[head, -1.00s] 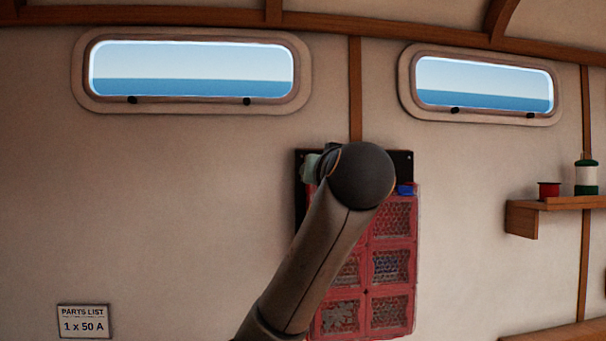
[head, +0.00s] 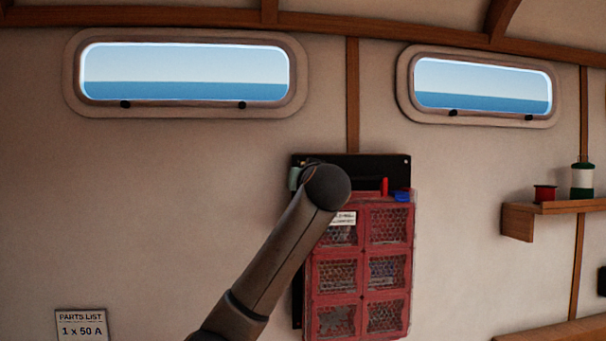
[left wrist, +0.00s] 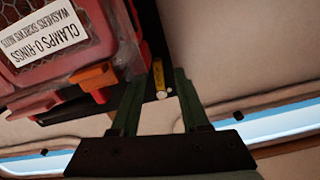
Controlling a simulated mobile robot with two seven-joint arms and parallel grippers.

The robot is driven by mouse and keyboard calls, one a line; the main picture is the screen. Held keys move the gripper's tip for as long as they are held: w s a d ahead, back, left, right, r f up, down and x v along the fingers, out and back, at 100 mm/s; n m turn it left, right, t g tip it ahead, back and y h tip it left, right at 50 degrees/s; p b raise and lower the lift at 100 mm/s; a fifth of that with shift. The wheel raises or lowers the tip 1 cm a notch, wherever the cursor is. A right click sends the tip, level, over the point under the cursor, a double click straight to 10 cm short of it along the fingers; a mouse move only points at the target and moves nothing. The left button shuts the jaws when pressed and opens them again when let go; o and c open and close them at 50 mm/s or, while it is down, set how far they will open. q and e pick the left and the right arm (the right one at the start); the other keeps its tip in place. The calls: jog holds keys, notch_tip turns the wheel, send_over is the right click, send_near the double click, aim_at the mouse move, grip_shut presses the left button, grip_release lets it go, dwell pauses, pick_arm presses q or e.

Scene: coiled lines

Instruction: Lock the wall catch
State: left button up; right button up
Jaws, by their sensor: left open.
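A red case with mesh windows (head: 361,252) hangs on a black wall plate (head: 345,162). The left wrist view shows part of this case (left wrist: 70,25) upside down, with its white label (left wrist: 42,38). An orange piece (left wrist: 97,76) sits at the case's edge, and a small yellow piece (left wrist: 159,78) is on the plate. I cannot tell which piece is the catch. My left gripper (left wrist: 168,75) is open, its green fingers pointing at the plate. The yellow piece shows between the fingers; contact is unclear. My arm mostly hides the gripper in the head view. My right gripper is out of view.
A red upright piece (head: 384,187) and a blue piece (head: 402,196) are at the case's top. Two windows (head: 186,112) are above. A wooden shelf (head: 560,208) with spools is at the right.

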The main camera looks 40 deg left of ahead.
pick_arm(q)
jog(key=shift+w+a, duration=0.1)
jog(key=shift+c, duration=0.3)
grip_shut()
